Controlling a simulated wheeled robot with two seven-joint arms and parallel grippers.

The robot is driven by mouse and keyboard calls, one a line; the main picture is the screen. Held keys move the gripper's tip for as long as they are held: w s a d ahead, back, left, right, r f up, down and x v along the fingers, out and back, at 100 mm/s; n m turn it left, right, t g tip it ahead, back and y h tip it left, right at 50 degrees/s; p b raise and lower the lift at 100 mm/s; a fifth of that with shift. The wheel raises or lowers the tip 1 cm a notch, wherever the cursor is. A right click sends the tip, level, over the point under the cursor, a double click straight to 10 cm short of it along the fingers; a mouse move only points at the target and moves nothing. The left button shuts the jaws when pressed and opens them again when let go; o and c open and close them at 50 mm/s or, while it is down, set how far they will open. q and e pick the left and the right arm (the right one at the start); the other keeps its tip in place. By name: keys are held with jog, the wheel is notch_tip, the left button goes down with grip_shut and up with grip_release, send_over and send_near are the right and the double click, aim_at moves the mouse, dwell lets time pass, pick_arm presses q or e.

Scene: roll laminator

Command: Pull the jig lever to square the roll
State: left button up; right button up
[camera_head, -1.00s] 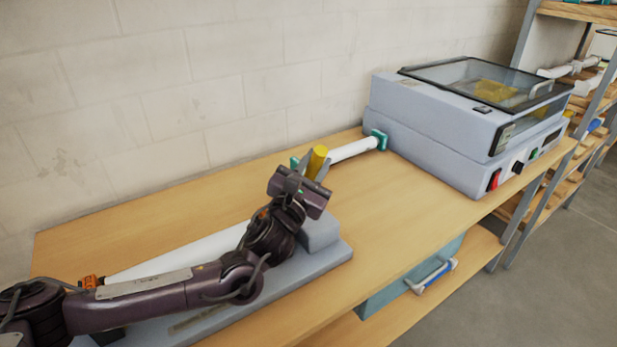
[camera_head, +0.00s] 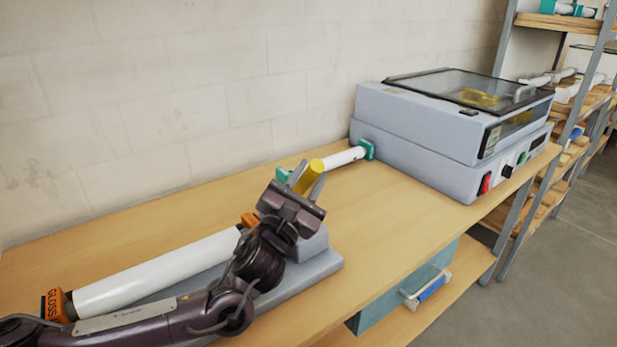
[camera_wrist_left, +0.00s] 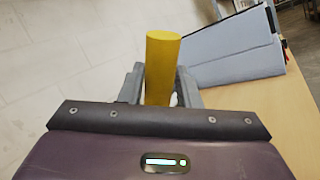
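The yellow lever handle (camera_head: 306,178) stands tilted at the right end of the grey jig (camera_head: 322,265). A long white roll (camera_head: 155,272) with orange end pieces lies along the jig, partly behind my left arm. My left gripper (camera_head: 309,180) is at the handle, its fingers apart on either side of it. In the left wrist view the yellow handle (camera_wrist_left: 162,68) stands between the fingers (camera_wrist_left: 161,80), with a narrow gap showing on its right side. The lever's base is hidden by the gripper. My right gripper is out of view.
A grey laminator (camera_head: 430,135) with a dark clear lid stands at the table's far right. A thin white roll with teal ends (camera_head: 343,159) lies behind the handle. The table's middle (camera_head: 400,225) is clear. A shelf rack (camera_head: 560,130) stands beyond; a teal drawer (camera_head: 410,290) sits below.

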pick_arm(q)
jog(key=shift+o, duration=1.4)
jog(key=b+v, duration=0.2)
jog(key=v, duration=0.4)
jog(key=shift+s+a+f, duration=0.15)
jog(key=shift+s, duration=0.1)
jog(key=shift+s+a, duration=0.2)
jog(key=shift+s, duration=0.35)
